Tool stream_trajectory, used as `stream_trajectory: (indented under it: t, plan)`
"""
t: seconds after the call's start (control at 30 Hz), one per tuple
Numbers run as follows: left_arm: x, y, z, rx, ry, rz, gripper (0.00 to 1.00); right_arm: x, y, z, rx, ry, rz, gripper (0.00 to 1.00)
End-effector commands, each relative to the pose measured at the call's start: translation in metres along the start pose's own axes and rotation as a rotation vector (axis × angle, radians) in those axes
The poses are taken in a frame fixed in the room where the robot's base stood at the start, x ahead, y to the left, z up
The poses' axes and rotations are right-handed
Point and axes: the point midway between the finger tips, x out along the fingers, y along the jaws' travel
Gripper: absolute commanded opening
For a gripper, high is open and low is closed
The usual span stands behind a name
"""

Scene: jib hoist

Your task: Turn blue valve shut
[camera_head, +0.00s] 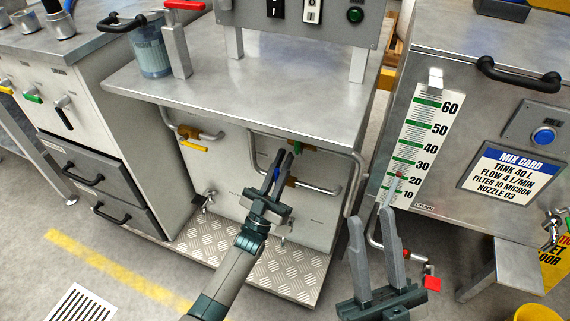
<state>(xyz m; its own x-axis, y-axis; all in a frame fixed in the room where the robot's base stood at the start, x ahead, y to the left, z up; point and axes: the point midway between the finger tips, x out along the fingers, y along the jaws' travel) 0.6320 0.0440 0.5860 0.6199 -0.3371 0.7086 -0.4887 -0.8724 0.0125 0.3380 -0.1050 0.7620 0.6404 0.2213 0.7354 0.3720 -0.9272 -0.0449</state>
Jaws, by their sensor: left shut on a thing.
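The blue valve (277,174) sits on the pipework on the front panel under the middle bench. Only a small blue bit of its handle shows between my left gripper's fingers. My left gripper (283,162) reaches in from below and is shut on the blue valve handle. The fingers hide most of the handle, so its exact angle cannot be told. My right gripper (371,222) is open and empty, in front of the right-hand cabinet's lower left edge.
A yellow valve handle (194,146) sits left on the same panel; a green handle (298,147) is just above right of my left gripper. A bent pipe (357,175) runs at the panel's right edge. A red-handled valve (431,282) is near my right gripper.

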Motion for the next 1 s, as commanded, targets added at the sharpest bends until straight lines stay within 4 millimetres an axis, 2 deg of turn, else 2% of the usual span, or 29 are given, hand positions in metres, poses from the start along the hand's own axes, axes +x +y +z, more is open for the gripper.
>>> stream_trajectory:
  t: [0.3,0.33,0.4,0.77,1.0]
  plan:
    - [-0.001,-0.001,0.0,-0.004,0.0,-0.003,0.0,0.001,0.0,-0.001,-0.001,0.003,0.0,0.31]
    - [-0.001,-0.001,0.0,-0.004,0.0,-0.003,0.19,0.001,0.0,-0.001,-0.001,0.003,0.0,0.31]
    - [-0.001,-0.001,0.0,-0.003,0.0,-0.003,0.31,0.001,0.0,-0.001,-0.001,0.003,0.0,0.31]
    - [-0.002,0.0,0.0,-0.002,0.0,-0.002,0.31,-0.001,0.0,0.0,-0.001,0.0,0.001,0.31]
    - [-0.02,0.0,0.001,-0.002,-0.002,-0.002,0.31,-0.001,0.001,0.0,-0.001,-0.001,0.002,0.31]
